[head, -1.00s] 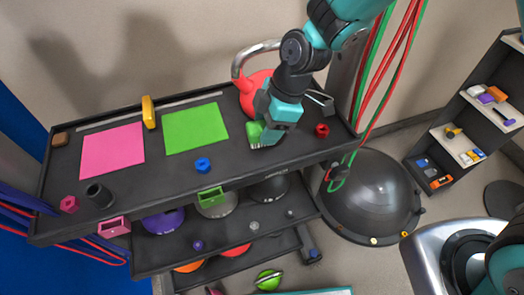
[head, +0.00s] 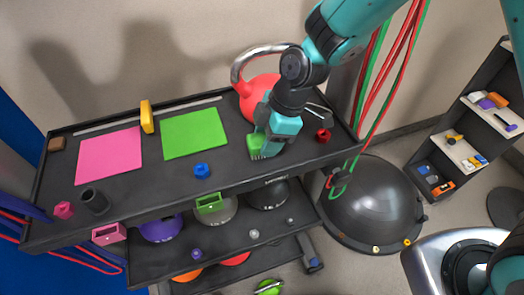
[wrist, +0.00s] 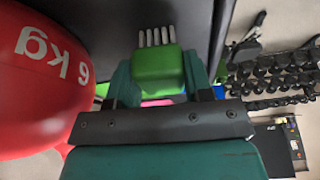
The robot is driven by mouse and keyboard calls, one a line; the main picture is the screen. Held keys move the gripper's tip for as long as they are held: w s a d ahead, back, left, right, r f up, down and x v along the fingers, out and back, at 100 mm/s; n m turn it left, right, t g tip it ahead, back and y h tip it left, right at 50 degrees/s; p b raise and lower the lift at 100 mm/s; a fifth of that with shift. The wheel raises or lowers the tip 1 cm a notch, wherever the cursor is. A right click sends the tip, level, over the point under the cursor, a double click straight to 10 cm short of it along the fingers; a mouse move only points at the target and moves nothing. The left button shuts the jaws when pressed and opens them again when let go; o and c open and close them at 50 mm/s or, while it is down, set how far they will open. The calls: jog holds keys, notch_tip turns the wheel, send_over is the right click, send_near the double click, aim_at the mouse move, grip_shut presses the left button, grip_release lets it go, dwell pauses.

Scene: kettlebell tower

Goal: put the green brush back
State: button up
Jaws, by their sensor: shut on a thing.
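The green brush (head: 256,144) is in my gripper (head: 262,133), with its pale bristles pointing down over the right half of the dark shelf top. I cannot tell whether the bristles touch the shelf. In the wrist view the green brush (wrist: 158,70) sits between the two teal fingers of my gripper (wrist: 158,82), bristles away from the camera. A flat green mat (head: 194,133) lies to the left of the brush. A small green open holder (head: 209,204) hangs on the shelf's front edge.
A red kettlebell (head: 258,95) stands close behind my gripper. A red nut (head: 322,135) is to the right, a blue nut (head: 202,171) to the left. A pink mat (head: 108,155), yellow object (head: 147,117) and dark cup (head: 95,201) are further left.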

jog(key=o, duration=0.8)
jog(key=c, duration=0.4)
jog(key=shift+o, duration=0.2)
jog(key=p+v, duration=0.5)
jog(key=v, duration=0.4)
